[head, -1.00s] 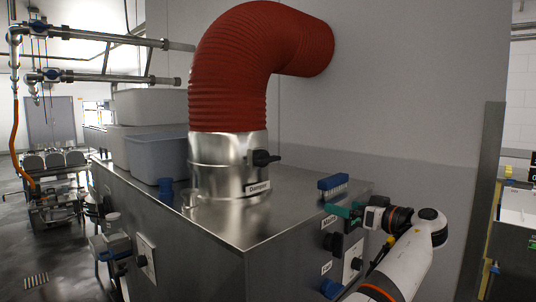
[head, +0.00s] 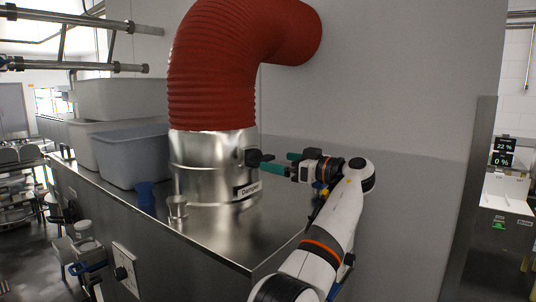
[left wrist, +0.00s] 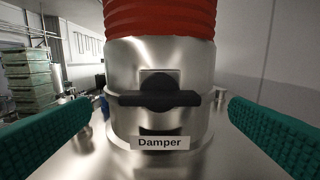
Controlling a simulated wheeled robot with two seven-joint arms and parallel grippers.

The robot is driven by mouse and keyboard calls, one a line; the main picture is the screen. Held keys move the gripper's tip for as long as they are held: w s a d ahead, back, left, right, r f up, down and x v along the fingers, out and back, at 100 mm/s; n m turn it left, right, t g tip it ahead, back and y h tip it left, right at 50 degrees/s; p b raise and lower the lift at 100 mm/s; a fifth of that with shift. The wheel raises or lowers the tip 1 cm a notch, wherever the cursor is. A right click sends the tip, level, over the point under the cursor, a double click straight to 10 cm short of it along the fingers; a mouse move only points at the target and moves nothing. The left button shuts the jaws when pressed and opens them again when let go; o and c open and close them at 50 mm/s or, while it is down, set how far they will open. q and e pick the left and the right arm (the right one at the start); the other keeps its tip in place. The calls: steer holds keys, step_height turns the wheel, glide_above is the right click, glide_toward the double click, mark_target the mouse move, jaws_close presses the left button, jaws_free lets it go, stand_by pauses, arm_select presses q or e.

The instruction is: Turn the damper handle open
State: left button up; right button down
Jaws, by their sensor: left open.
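The black damper handle (head: 254,157) sits on the shiny metal collar (head: 205,165) under the red duct. In the left wrist view the handle (left wrist: 160,99) is a horizontal bar on a square plate, above a label reading "Damper" (left wrist: 160,142). My left gripper (head: 280,162) has green fingers and is just right of the handle in the head view. It is open and empty. In the left wrist view its fingers stand wide apart, one on each side, with the handle centred between them. I see no contact. My right gripper is in neither current view.
The red ribbed duct (head: 211,75) rises from the collar and bends into the wall. Grey tubs (head: 130,155), a blue cup (head: 146,194) and a small metal fitting (head: 178,208) stand left of the collar. The steel top (head: 235,238) is bare in front. A display (head: 504,152) is far right.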

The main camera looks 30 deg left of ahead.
mark_target(266, 159)
arm_select(q)
steer(key=a+p, duration=0.1)
steer(key=a, duration=0.4)
steer(key=shift+w, duration=0.15)
steer(key=shift+a, duration=0.1)
arm_select(e)
steer(key=shift+a+r, duration=1)
steer(key=shift+a, duration=0.1)
arm_select(q)
steer(key=c, duration=0.9)
arm_select(e)
steer(key=shift+d, duration=0.2)
